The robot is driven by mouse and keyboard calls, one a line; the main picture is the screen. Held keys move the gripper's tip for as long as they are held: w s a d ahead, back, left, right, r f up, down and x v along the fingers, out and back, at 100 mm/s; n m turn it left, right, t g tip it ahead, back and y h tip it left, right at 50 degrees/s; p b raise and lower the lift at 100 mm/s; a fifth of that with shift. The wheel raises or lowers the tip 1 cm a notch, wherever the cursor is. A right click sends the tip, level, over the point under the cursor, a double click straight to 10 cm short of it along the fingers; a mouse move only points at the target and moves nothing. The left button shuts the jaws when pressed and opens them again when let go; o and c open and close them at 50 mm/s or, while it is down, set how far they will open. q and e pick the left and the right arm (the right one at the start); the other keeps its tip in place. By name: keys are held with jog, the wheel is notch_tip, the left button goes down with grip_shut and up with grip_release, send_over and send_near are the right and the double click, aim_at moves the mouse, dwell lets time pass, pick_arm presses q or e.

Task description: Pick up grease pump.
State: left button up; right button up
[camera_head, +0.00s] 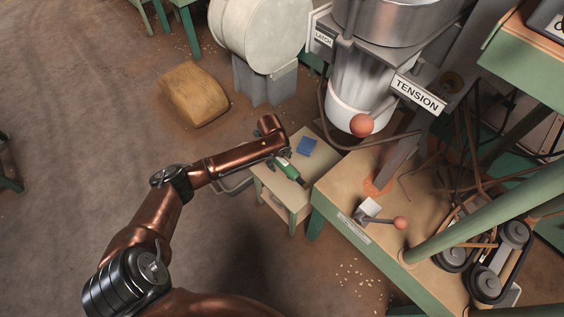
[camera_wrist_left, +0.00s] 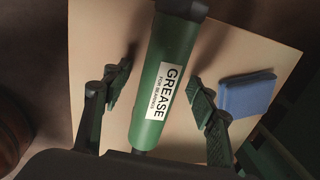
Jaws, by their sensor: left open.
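The grease pump (camera_wrist_left: 165,75) is a green cylinder with a black end cap and a white label reading "GREASE". It lies on a small wooden-topped side table (camera_head: 269,179), and in the head view the pump (camera_head: 288,170) is partly hidden by my gripper. My left gripper (camera_head: 284,161) is over the table at the pump. In the left wrist view my gripper's fingers (camera_wrist_left: 160,92) are open, one on each side of the pump, with gaps between them and its body. My right gripper is in neither view.
A blue block or cloth (camera_head: 306,147) lies on the side table near the pump, close to one finger. A larger green-framed bench (camera_head: 335,190) with a lever and the "TENSION" machine stands to the right. A brown sack (camera_head: 194,94) lies on the floor.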

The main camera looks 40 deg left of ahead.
pick_arm(q)
jog(key=shift+c, duration=0.7)
grip_shut()
jog(key=shift+r, duration=0.1)
